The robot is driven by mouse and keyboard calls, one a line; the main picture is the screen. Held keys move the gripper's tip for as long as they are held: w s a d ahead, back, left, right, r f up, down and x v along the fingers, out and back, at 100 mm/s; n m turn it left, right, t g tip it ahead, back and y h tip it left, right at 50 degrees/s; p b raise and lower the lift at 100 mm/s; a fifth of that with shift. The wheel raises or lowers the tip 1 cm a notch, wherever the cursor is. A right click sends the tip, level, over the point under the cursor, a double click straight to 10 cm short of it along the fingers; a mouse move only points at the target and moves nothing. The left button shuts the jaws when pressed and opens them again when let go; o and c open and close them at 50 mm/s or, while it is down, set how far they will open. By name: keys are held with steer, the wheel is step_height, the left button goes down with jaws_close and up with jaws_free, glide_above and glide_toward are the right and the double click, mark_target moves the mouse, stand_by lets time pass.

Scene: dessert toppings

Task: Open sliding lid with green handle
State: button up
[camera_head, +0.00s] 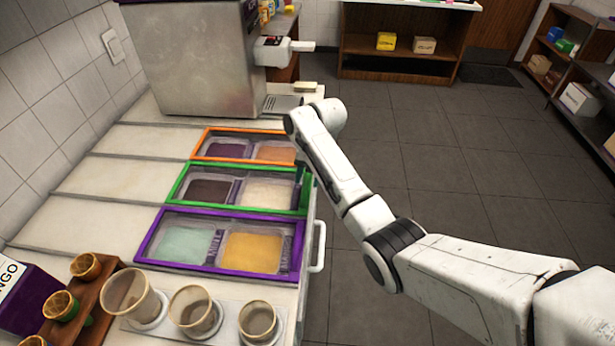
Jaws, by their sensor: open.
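The green-framed sliding lid (236,205) lies in the middle of three lidded toppings bins on the counter. It looks clear and shut over a dark brown topping on the left and a pale topping on the right. A green bar (304,194), which may be the handle, runs along its right end. My arm comes from the lower right and its far end bends at the back right of the bins, above the orange frame's right end. My gripper's fingers do not show; the arm hides that spot.
An orange-framed bin (200,140) lies behind and a purple-framed bin (146,238) in front. Cups, including a clear one (130,296), stand at the counter's front. A steel machine (190,60) stands at the back. The floor right of the counter is open.

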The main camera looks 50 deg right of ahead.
steer(key=shift+a+f, duration=0.1)
steer(key=shift+f, duration=0.35)
jaws_close()
stand_by(0.4)
